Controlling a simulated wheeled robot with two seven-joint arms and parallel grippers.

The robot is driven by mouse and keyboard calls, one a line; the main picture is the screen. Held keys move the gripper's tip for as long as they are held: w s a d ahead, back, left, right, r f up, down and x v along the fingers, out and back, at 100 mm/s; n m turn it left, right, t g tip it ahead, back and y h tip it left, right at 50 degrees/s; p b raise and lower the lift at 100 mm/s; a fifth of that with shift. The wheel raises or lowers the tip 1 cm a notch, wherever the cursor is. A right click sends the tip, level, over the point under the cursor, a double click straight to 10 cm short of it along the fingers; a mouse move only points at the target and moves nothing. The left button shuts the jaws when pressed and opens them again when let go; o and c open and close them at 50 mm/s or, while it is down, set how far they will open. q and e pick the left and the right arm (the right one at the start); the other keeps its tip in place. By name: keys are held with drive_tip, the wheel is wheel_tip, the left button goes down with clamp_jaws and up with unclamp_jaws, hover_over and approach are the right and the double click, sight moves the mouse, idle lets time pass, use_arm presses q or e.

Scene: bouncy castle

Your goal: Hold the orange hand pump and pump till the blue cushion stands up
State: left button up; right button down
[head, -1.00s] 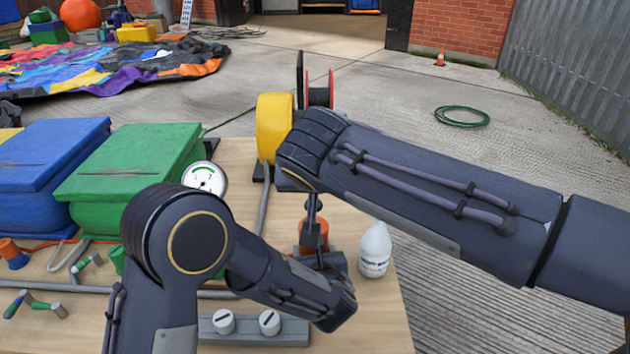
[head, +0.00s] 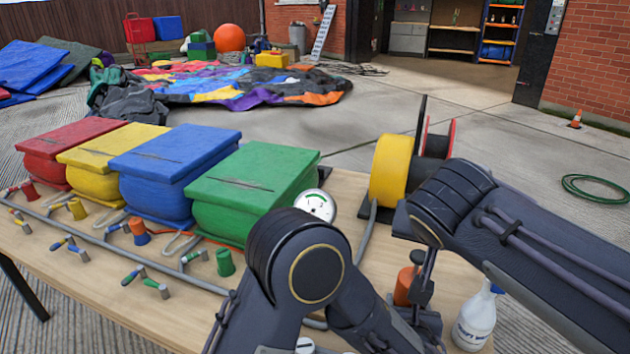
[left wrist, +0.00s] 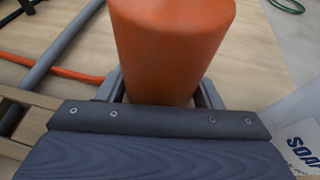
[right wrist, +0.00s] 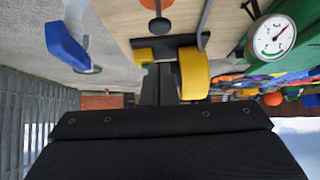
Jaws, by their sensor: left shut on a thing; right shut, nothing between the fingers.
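The orange hand pump (head: 403,285) stands near the table's right end, partly hidden by my arms. In the left wrist view its orange body (left wrist: 172,45) fills the space between my left gripper's fingers (left wrist: 160,88), which are shut on it. My right gripper (right wrist: 160,75) is shut and empty, above the table by the pump; my arm hides it in the head view. The blue cushion (head: 175,160) sits between the yellow and green ones, bulging below a flat blue top.
Red (head: 72,148), yellow (head: 110,155) and green (head: 250,190) cushions share the table (head: 110,300) with grey pipes, coloured plugs and small valve handles. A yellow reel (head: 390,168) stands behind the pump. A white soap bottle (head: 476,318) is close at its right.

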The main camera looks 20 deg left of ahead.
idle(0.5)
wheel_tip(320, 180, up, 4)
drive_tip(key=shift+f, duration=0.1)
hover_over(421, 257)
wheel_tip(421, 257, down, 7)
drive_tip(key=shift+f, duration=0.2)
wheel_tip(421, 257, down, 2)
drive_tip(key=shift+f, duration=1)
